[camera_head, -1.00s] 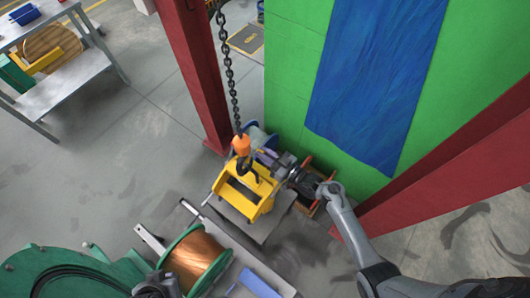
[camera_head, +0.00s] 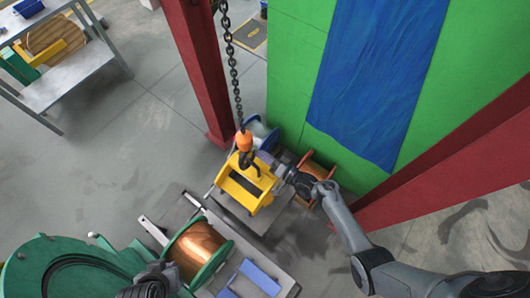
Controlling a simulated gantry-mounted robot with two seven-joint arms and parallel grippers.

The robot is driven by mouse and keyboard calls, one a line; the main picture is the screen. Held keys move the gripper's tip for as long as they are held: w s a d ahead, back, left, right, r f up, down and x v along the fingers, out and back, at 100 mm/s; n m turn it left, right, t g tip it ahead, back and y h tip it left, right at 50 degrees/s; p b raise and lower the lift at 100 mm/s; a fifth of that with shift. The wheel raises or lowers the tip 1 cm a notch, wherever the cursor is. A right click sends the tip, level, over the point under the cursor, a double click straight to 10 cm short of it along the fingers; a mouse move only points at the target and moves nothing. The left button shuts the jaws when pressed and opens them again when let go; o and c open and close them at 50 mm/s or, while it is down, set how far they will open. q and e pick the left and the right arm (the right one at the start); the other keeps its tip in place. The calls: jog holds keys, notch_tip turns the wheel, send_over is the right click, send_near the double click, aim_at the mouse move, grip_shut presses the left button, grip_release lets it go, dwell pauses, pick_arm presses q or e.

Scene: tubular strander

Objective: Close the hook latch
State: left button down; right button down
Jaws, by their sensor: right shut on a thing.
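The black crane hook (camera_head: 247,162) hangs from an orange block (camera_head: 243,141) on a chain, over a yellow lifting frame (camera_head: 238,193). My right gripper (camera_head: 268,166) reaches in from the right and is shut on the hook at its right side. The latch is too small and too covered by the gripper to make out, so its position cannot be told. A dark part of my left arm (camera_head: 150,286) shows at the bottom edge; its fingertips are not visible.
A copper spool (camera_head: 198,250) stands at the lower left by green machinery (camera_head: 70,268). Blue blocks (camera_head: 259,277) lie beside it. Red posts (camera_head: 203,75) and a green wall (camera_head: 292,60) bound the area behind. Grey floor (camera_head: 120,150) at left is clear.

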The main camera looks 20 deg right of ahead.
jog(key=shift+s+a+f+m, duration=0.1)
jog(key=shift+a+f+m, duration=0.1)
jog(key=shift+m, duration=0.7)
jog(key=c, duration=1.1)
grip_release()
jog(key=shift+o, duration=0.2)
jog(key=shift+s, duration=0.15)
jog(key=v, duration=1)
jog(key=shift+s+d+p, duration=0.2)
jog(key=shift+s+p, duration=0.05)
jog(key=shift+p, duration=0.15)
